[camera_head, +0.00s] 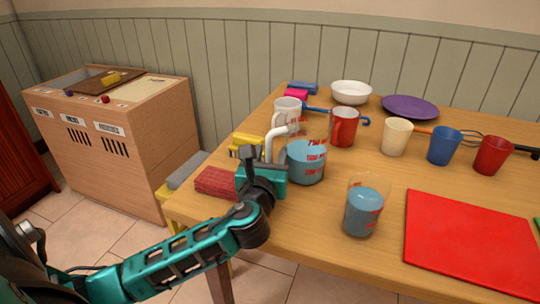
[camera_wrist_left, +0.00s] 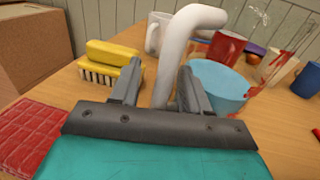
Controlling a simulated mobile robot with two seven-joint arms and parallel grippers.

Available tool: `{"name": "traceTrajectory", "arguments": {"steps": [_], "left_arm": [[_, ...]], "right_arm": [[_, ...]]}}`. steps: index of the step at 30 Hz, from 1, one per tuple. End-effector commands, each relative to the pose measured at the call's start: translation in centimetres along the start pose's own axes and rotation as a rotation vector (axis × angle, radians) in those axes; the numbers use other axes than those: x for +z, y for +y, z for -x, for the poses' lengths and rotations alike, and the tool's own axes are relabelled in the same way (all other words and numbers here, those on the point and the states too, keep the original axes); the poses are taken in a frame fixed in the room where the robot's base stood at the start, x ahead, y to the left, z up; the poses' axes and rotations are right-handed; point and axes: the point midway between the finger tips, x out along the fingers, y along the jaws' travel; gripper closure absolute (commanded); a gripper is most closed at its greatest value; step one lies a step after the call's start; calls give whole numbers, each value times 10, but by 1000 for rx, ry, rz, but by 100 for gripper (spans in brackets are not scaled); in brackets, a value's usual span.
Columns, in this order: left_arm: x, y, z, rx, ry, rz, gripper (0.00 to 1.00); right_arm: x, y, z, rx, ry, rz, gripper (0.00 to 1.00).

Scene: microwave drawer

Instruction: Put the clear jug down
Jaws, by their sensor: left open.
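The clear jug (camera_head: 307,163) has red markings, a white handle (camera_head: 274,139) and blue liquid inside. It stands upright on the wooden table (camera_head: 300,228), left of the table's middle. My left gripper (camera_head: 259,152) is at the handle, on the jug's left side. In the left wrist view the gripper (camera_wrist_left: 158,82) is open, with the white handle (camera_wrist_left: 187,38) rising between its two fingers. Whether a finger touches the handle I cannot tell. The jug's blue body (camera_wrist_left: 222,85) shows right of the fingers. My right gripper is in no view.
A clear measuring cup (camera_head: 364,210) with blue liquid stands in front right of the jug. A red cup (camera_head: 343,127) and white mug (camera_head: 286,110) stand behind. A yellow brush (camera_wrist_left: 112,60) and red cloth (camera_head: 214,183) lie left. A red board (camera_head: 470,240) lies right.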

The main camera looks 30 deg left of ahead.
Motion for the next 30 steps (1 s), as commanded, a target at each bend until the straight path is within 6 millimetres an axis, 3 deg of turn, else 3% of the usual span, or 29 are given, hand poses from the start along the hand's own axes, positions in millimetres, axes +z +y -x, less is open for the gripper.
{"name": "traceTrajectory", "arguments": {"steps": [4,8,21,30], "left_arm": [[4,-1,0,-2,-1,1,53],[2,-1,16,-4,4,0,53],[2,0,103,-2,4,1,53],[3,0,120,0,-1,1,53]], "right_arm": [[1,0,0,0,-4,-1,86],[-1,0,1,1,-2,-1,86],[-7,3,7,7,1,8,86],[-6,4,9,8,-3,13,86]]}}
